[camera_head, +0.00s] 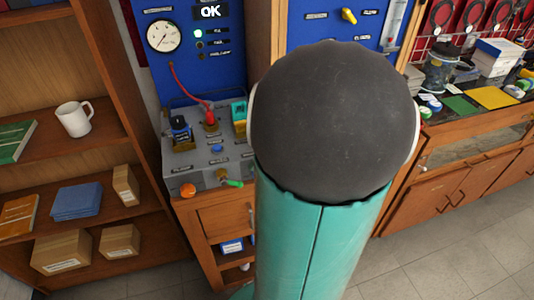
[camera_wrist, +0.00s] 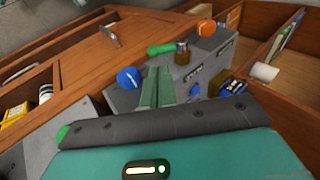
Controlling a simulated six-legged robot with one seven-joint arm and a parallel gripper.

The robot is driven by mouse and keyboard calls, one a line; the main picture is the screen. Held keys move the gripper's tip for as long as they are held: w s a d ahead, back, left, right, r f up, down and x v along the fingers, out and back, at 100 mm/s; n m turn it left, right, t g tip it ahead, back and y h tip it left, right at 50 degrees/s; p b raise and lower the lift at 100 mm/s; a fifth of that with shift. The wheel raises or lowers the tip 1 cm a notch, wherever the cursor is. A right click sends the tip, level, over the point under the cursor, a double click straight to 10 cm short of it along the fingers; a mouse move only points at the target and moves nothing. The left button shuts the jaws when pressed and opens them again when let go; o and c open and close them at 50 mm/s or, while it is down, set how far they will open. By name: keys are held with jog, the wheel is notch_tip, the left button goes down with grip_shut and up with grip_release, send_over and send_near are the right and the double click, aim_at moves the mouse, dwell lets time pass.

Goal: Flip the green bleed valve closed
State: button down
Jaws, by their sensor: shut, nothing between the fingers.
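The green bleed valve lever (camera_head: 232,183) sticks out to the right from a brass fitting (camera_head: 221,174) at the front of the grey test bench (camera_head: 200,170). In the wrist view the green lever (camera_wrist: 160,49) points left from the brass fitting (camera_wrist: 182,50), over the edge of the grey bench top. My gripper (camera_wrist: 158,72) shows only in the wrist view, with its two pale green fingers together and empty. The fingertips appear just below the lever in that picture; I cannot tell whether they touch it. My arm hides the gripper in the head view.
An orange knob (camera_head: 188,190) sits left of the valve. A blue round knob (camera_wrist: 129,79) is close to my fingers. A red plug with a hose (camera_head: 210,118) and a gauge (camera_head: 163,36) stand behind. Wooden shelves (camera_head: 100,150) flank the bench at left.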

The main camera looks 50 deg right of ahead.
aim_at(233, 183)
jog(key=x, duration=0.7)
jog(key=shift+f+t+y, duration=0.2)
jog(key=shift+t+y, duration=0.1)
jog(key=shift+y, duration=0.1)
jog(key=shift+f+t+y, duration=0.5)
jog(key=shift+f+y, duration=0.2)
jog(key=shift+f, duration=0.35)
dwell(0.7)
